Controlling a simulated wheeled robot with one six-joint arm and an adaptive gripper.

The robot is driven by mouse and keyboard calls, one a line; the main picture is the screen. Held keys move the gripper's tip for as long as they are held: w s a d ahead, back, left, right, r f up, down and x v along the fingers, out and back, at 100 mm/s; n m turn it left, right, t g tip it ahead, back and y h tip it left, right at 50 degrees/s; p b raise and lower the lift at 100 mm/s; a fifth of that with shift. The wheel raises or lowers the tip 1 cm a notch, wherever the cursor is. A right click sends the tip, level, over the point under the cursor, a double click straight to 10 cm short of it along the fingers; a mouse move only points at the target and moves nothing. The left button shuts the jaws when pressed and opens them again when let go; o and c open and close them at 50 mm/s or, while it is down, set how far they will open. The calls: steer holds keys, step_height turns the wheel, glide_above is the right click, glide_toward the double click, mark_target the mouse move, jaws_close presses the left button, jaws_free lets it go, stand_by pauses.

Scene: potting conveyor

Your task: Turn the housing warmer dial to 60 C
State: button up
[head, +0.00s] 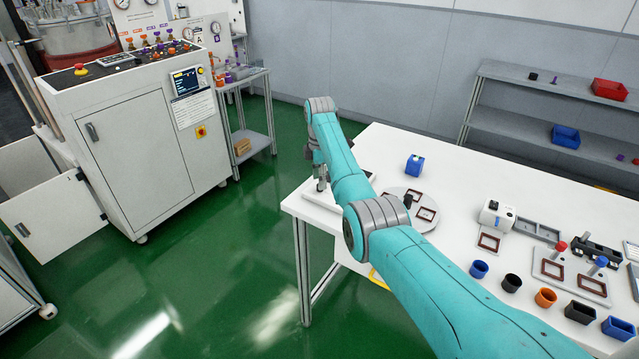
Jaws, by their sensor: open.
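My arm reaches from the lower right over the white table to its left corner. My gripper (321,180) points down there, partly hidden behind my own arm; it looks open and empty. Just below it, a flat white plate-like unit (322,199) lies at the table corner, mostly covered by my arm. I cannot tell whether this is the housing warmer. No dial or temperature marking can be made out on it, and I cannot tell whether my fingers touch it.
A grey round plate (429,222) with brown square frames and a blue container (415,165) stand on the table (385,142). Several coloured cups line the front right. A white cabinet (138,150) with an open door stands left, across clear green floor (215,265).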

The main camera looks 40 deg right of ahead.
steer(key=shift+f, duration=1.1)
jaws_close()
